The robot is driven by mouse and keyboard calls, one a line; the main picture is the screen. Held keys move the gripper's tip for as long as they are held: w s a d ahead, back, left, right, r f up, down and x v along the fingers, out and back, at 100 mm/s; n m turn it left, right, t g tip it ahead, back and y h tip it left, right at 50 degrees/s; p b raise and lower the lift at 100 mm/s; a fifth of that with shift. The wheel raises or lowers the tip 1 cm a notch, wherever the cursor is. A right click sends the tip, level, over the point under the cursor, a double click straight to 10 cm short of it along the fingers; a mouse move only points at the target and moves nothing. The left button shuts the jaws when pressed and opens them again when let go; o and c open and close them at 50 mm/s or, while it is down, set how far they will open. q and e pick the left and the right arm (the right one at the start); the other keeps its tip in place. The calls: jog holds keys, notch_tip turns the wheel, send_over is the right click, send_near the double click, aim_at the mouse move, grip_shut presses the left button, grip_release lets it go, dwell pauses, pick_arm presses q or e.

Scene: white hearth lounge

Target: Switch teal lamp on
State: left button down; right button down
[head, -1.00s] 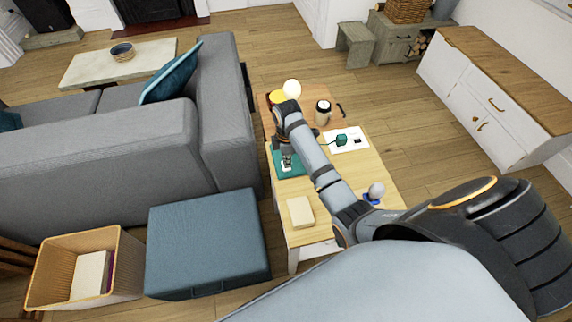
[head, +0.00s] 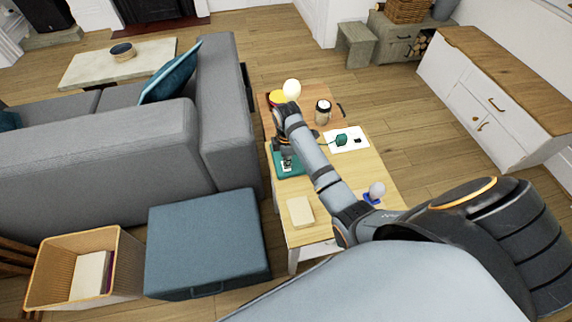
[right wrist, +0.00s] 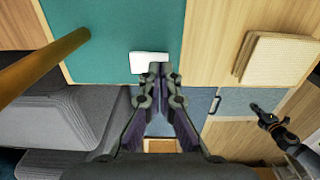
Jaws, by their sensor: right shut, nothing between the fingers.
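The teal lamp's flat base (head: 293,171) lies on the light wooden table (head: 341,185), left of my right forearm. It carries a small white switch piece (head: 286,164), which also shows in the right wrist view (right wrist: 148,62). A brownish pole (right wrist: 45,66) rises at the left there. My right gripper (right wrist: 160,70) is shut and empty, its tips at the switch's edge; I cannot tell whether they touch. A glowing bulb (head: 292,89) shows beyond my arm; which lamp it belongs to is hidden. A dark gripper, likely my left (right wrist: 257,109), shows at the right; its jaws are unclear.
A teal plug (head: 341,140) sits on a white board (head: 353,146). A blue-based lamp with a pale bulb (head: 377,189), a beige block (head: 300,212) and a dark-lidded cup (head: 323,111) stand nearby. The grey sofa (head: 170,140) and blue ottoman (head: 206,240) border the left.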

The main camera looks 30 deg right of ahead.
jog(key=shift+f, duration=0.6)
notch_tip(320, 180, up, 7)
jog(key=p, duration=0.9)
jog(key=shift+r, duration=0.15)
jog(key=shift+s+f, duration=0.1)
jog(key=shift+f, duration=0.1)
dwell(0.3)
